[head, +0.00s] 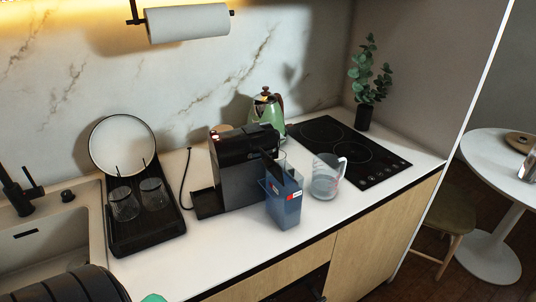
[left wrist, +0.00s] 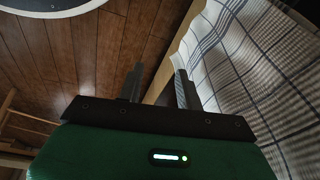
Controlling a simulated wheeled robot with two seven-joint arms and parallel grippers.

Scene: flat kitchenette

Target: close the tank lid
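The coffee machine (head: 236,172) is dark and stands on the counter in the head view. A translucent blue water tank (head: 284,205) with a small red and white label is at its right front side. A black flap that looks like the tank lid (head: 271,165) is tilted up over the tank's opening; its hinge is hard to make out. My left gripper (left wrist: 158,82) shows in the left wrist view with its two fingers apart and nothing between them. It is away from the tank, over a wooden floor and checked cloth. My right gripper is in no view.
A clear measuring jug (head: 325,178) stands close to the right of the tank. A green kettle (head: 267,112) is behind, and a black hob (head: 349,150) lies to the right. A drying rack (head: 147,229) with glasses is on the left. The counter front (head: 230,257) is clear.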

